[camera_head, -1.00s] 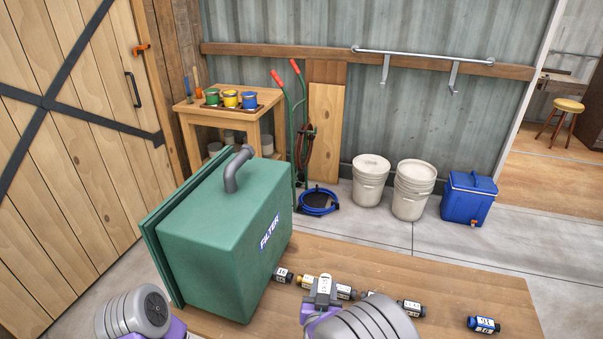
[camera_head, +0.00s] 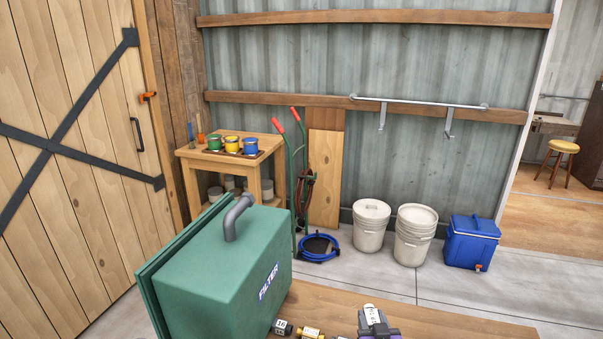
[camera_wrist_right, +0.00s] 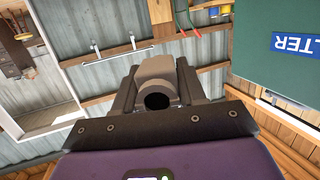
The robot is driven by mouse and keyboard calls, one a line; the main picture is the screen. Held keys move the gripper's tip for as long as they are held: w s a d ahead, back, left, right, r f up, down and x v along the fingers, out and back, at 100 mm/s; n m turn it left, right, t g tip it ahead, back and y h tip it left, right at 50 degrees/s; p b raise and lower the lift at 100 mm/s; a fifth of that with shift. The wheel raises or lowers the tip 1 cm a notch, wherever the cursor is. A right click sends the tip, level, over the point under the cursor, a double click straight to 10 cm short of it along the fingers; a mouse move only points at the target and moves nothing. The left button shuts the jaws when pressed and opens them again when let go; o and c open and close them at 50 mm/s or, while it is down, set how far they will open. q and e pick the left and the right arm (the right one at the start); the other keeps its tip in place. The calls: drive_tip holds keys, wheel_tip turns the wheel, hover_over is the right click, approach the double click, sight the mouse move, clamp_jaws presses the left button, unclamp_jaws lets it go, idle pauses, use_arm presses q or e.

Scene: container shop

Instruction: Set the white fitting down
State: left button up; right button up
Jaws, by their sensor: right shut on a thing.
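My right gripper (camera_head: 377,325) shows at the bottom edge of the head view, over the wooden table (camera_head: 440,325). It is shut on the white fitting (camera_head: 370,312), whose pale top with dark marks shows between the fingers. In the right wrist view the fitting (camera_wrist_right: 156,78) looks greyish in shade, with a round dark opening facing the camera, between the dark fingers of the gripper (camera_wrist_right: 155,92). Whether the fitting touches the table cannot be told. My left gripper is not in view.
The green filter box (camera_head: 215,280) with a grey bent pipe (camera_head: 236,215) stands on the table left of my right gripper. White buckets (camera_head: 371,228) and a blue cooler (camera_head: 471,243) stand beyond the table.

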idle(0.6)
drive_tip(key=s+a+f+m+h, duration=0.1)
drive_tip(key=s+a+f, duration=0.3)
drive_tip(key=a, duration=0.4)
drive_tip(key=s+a+f+m+h, duration=0.2)
drive_tip(key=s+a, duration=0.3)
drive_tip(key=a, duration=0.4)
drive_tip(key=shift+s+f+m+g+h, duration=0.2)
drive_tip(key=shift+f+m+g+h, duration=0.15)
drive_tip(key=shift+f+h, duration=0.55)
drive_tip(key=shift+a, duration=0.1)
wheel_tip(320, 180, down, 10)
drive_tip(key=b, duration=0.3)
drive_tip(key=shift+r, duration=0.25)
drive_tip(key=shift+f, duration=0.15)
drive_tip(key=shift+f+b, duration=0.15)
drive_tip(key=shift+b, duration=0.25)
drive_tip(key=o, duration=1.1)
